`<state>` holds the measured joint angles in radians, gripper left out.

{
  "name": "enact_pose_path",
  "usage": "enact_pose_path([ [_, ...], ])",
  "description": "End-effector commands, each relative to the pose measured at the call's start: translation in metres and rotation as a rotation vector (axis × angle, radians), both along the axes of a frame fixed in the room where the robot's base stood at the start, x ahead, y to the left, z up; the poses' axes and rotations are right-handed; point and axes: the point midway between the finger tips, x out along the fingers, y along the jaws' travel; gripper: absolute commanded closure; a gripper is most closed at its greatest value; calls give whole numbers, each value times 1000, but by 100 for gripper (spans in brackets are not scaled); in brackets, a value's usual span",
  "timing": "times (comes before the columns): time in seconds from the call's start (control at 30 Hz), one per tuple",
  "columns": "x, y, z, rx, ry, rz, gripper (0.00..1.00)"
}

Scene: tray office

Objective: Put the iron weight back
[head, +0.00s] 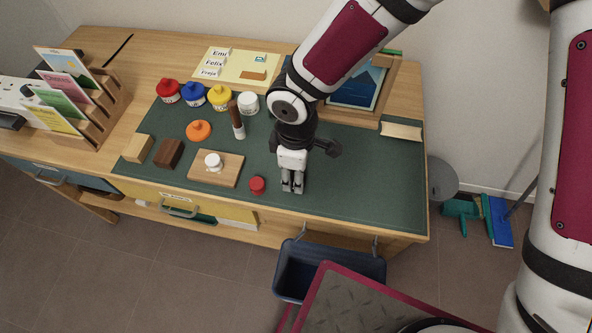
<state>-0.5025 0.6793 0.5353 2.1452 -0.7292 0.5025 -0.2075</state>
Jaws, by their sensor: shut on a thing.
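My gripper (292,188) is low over the front part of the green mat (350,200), pointing down, right of a red cap (257,185). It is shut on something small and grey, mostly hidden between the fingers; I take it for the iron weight. No iron weight shows elsewhere. I cannot tell whether the held thing touches the mat. A light wooden block (137,148) and a dark wooden block (168,153) sit side by side at the mat's left. A wooden board (229,173) with a white knobbed piece (213,161) on it lies left of my gripper.
Red (169,91), blue (193,94), yellow (220,97) and white (248,103) jars stand behind. A brush (237,120) and an orange piece (199,131) lie before them. A tray with a picture (355,92) is behind my arm. A blue bin (300,270) hangs in front. The mat's right is clear.

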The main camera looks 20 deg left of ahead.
Motion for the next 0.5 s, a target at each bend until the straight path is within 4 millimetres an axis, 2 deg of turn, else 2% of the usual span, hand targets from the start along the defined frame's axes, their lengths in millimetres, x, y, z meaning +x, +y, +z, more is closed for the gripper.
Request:
enact_pose_path([
  [0.23,0,0,-3,0,-1,1,100],
  [0.27,0,0,-3,0,0,0,56],
  [0.3,0,0,-3,0,0,0,47],
  [0.33,0,0,-3,0,0,0,43],
  [0.5,0,0,-3,0,0,0,43],
])
